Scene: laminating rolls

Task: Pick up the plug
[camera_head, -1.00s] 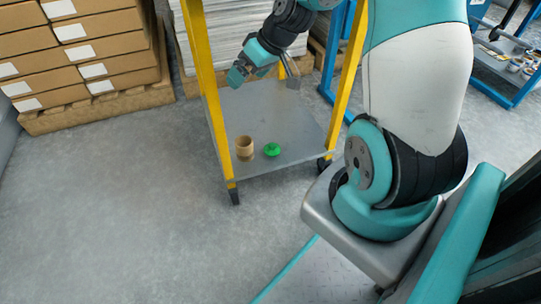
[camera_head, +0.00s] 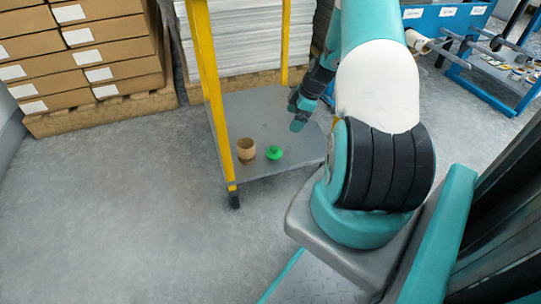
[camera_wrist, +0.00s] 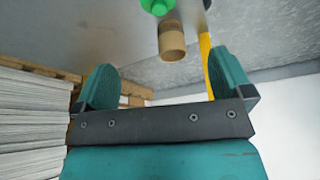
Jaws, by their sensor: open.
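The green plug (camera_head: 275,153) lies on the grey lower shelf (camera_head: 262,110) of the yellow-posted cart, just right of a short brown cardboard core (camera_head: 246,150). In the wrist view the plug (camera_wrist: 157,6) is cut off by the top edge, beside the core (camera_wrist: 172,42). My gripper (camera_wrist: 165,82) is open, its two teal fingers wide apart with nothing between them. In the head view my gripper (camera_head: 299,112) is over the right part of the shelf, apart from the plug and to its upper right.
Yellow posts (camera_head: 218,110) bound the cart. Stacked cardboard boxes (camera_head: 95,50) on a pallet stand at the left, and a stack of white sheets (camera_head: 240,40) stands behind the cart. A blue rack (camera_head: 460,50) with rolls is at the back right. The floor at front left is clear.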

